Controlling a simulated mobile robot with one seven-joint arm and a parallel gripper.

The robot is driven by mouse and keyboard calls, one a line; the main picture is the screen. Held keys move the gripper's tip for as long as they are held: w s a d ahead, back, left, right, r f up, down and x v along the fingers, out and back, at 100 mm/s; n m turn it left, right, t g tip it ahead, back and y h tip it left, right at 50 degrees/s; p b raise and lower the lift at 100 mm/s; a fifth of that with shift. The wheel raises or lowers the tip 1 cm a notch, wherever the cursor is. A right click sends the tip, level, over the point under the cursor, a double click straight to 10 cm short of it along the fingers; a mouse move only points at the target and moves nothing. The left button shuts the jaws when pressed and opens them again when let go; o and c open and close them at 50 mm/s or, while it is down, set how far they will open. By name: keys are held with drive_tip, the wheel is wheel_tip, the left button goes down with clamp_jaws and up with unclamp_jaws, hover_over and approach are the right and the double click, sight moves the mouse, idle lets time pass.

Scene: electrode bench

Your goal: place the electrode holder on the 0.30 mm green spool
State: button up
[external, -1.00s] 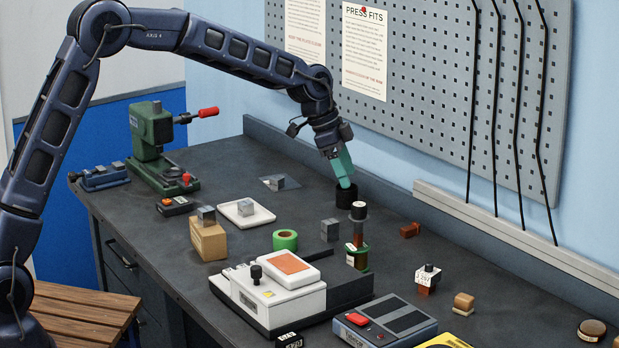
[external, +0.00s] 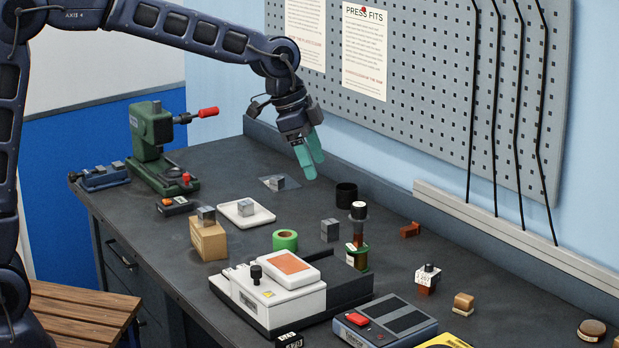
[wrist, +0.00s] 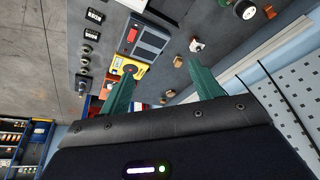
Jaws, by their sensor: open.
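My gripper (external: 310,166) hangs empty above the back of the bench, its two teal fingers apart; they also show open in the wrist view (wrist: 162,66). A short spool with a green rim and pale label (external: 357,257) stands upright right of the white instrument; its label is too small to read. A dark upright piece with a black, white-topped cap (external: 358,212) stands in line above that spool and appears to rest on it. I cannot tell for sure whether this is the electrode holder. My gripper is up and left of it, not touching it.
An open black cup (external: 346,193) stands just behind the stack. A green roll (external: 285,240) and grey block (external: 330,230) are left of it. The white instrument (external: 290,305) is in front; a red-brown piece (external: 410,229) lies right. The bench below my gripper is mostly clear.

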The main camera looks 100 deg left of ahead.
drive_tip(key=s+d+r, duration=0.2)
drive_tip(key=s+d, duration=0.5)
drive_tip(key=d, duration=0.3)
drive_tip(key=s+d+r, duration=0.3)
drive_tip(key=s+d, duration=0.4)
drive_tip(key=d, duration=0.4)
drive_tip(key=s+d+f, duration=0.3)
drive_tip(key=s+d, duration=0.2)
drive_tip(key=s, duration=0.5)
drive_tip(key=s+d+f, duration=0.3)
drive_tip(key=s+d, duration=0.2)
drive_tip(key=s, duration=0.5)
drive_tip(key=shift+t, duration=0.3)
